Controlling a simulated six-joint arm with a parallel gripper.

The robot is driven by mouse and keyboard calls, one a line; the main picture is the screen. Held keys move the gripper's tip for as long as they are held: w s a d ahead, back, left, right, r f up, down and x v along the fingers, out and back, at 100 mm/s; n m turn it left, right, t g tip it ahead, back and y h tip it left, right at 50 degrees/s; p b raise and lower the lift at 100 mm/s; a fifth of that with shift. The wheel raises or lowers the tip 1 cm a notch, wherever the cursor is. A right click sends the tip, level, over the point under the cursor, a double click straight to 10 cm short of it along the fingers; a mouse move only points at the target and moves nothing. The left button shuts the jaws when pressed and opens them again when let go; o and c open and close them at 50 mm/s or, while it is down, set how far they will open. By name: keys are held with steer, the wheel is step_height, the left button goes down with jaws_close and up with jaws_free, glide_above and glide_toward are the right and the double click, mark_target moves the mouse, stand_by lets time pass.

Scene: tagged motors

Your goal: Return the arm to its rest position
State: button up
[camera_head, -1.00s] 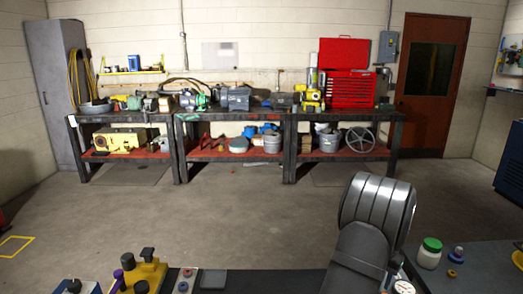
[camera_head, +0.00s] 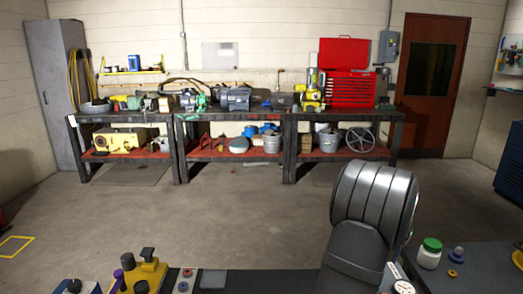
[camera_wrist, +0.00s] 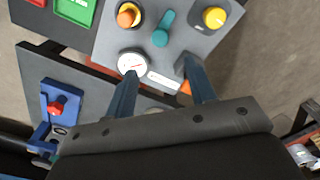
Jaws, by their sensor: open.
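In the wrist view my gripper (camera_wrist: 158,70) has its two fingers spread apart, with nothing held between them. The fingers point toward a grey panel (camera_wrist: 222,50). The panel carries a white dial gauge (camera_wrist: 131,62), an orange knob (camera_wrist: 128,16), a teal lever (camera_wrist: 163,30) and a yellow knob (camera_wrist: 214,17). A small orange piece shows beside the right fingertip. Whether the fingers touch the panel I cannot tell. In the head view my arm rises at the lower right, and the gripper itself is not visible there.
In the head view a green-lidded jar (camera_head: 429,253) and a blue knob (camera_head: 458,252) stand right of my arm. A yellow fixture (camera_head: 148,272) is at lower left. In the wrist view a blue bracket with a red knob (camera_wrist: 56,108) lies left. Open floor separates me from the far workbenches.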

step_height(320, 180, up, 6)
step_height(320, 180, down, 17)
steer(key=shift+f, duration=0.1)
steer(key=n, duration=0.8)
steer(key=shift+n, duration=0.3)
steer(key=n, duration=0.4)
steer(key=shift+n, duration=2)
